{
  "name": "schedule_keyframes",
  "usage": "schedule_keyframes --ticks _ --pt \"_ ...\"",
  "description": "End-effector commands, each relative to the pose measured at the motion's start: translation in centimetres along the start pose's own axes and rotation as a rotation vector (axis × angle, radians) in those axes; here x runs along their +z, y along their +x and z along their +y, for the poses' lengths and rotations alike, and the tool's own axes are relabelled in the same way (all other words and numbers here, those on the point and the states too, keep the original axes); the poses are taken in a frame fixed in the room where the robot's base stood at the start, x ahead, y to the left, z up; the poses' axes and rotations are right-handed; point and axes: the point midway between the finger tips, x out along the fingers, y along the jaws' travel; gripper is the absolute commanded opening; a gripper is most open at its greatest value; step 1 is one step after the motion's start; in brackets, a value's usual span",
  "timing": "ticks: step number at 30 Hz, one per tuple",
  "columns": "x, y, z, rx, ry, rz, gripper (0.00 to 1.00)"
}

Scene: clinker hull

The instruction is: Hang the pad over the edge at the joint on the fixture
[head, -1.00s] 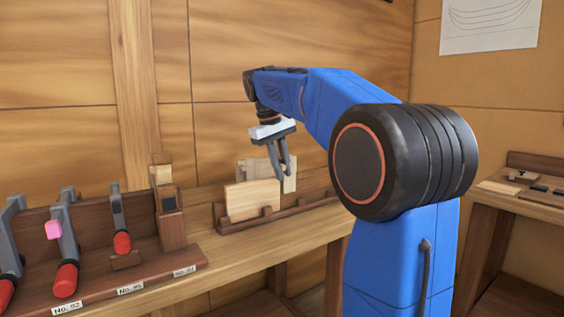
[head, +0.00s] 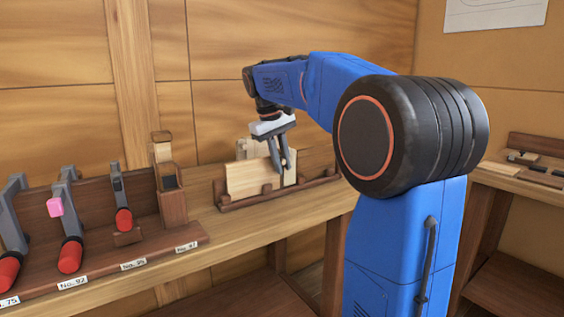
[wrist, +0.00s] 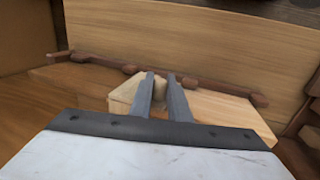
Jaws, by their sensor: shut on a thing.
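My gripper (head: 281,168) points down at the fixture (head: 285,192), a brown wooden rack on the bench with pale boards (head: 246,180) standing in it. In the wrist view my two grey fingers (wrist: 162,80) are close together, shut on a small pale wooden piece (wrist: 160,88), which I take to be the pad. The fingers hide most of it. Pale wood also shows on both sides of the fingers. The fingertips overlap the boards in the head view. I cannot tell whether the pad touches their edge, and the joint is not clear.
A rack with several red-handled clamps (head: 124,219) and number labels stands at the left; a pink piece (head: 55,207) sits on one clamp. A second bench (head: 535,172) with small parts is at the right.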

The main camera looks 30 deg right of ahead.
Motion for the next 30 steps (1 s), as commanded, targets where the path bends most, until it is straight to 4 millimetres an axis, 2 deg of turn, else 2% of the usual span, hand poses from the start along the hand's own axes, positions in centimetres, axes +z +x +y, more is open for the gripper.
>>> schedule_keyframes --ticks 20,21,23,30 --pt "0.01 0.44 -0.12 0.0 0.0 0.0 0.0" --pt "0.01 0.44 -0.12 0.0 0.0 0.0 0.23" --pt "0.0 0.44 -0.12 0.0 0.0 0.0 0.37" --pt "0.0 0.44 -0.12 0.0 0.0 0.0 0.38"
